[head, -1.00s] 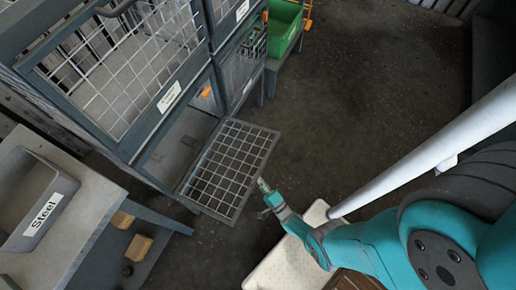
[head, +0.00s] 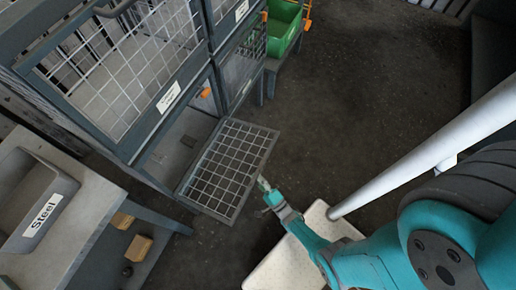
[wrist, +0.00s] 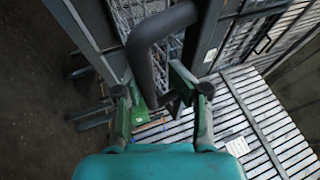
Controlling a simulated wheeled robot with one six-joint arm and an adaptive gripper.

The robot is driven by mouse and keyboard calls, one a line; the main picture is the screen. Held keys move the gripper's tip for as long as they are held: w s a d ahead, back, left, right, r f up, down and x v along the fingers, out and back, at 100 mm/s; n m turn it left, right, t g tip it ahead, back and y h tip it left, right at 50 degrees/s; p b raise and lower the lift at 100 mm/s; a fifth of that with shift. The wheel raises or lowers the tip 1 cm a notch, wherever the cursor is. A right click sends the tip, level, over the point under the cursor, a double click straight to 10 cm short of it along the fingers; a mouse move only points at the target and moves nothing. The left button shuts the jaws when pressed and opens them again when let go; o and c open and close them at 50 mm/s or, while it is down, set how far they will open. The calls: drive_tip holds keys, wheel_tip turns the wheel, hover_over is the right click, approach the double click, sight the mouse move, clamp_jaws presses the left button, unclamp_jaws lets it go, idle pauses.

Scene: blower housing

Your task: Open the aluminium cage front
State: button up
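A mesh front panel (head: 232,172) of the lower cage stands swung down and outward from the cage frame, and the compartment behind it shows open. Its label is not readable, so I cannot confirm it is the aluminium one. My gripper (head: 264,184) is at the panel's outer right edge. In the wrist view a dark bent handle bar (wrist: 142,58) comes down between the two fingers of my gripper (wrist: 160,88). The fingers stand apart, with a gap beside the bar; whether either finger touches it I cannot tell.
Closed mesh fronts (head: 120,70) with white labels stand above. A grey bin marked Steel (head: 38,195) sits on a bench (head: 95,190) at left. A green bin (head: 284,28) stands behind. A pale slab (head: 290,262) lies below my arm. Dark floor (head: 370,100) at right is clear.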

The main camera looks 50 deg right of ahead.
drive_tip(key=shift+r, duration=3.95)
drive_tip(key=s+a+f, duration=0.3)
drive_tip(key=s+f, duration=0.2)
drive_tip(key=f, duration=0.5)
drive_tip(key=shift+a+f, duration=0.15)
drive_tip(key=shift+f, duration=0.25)
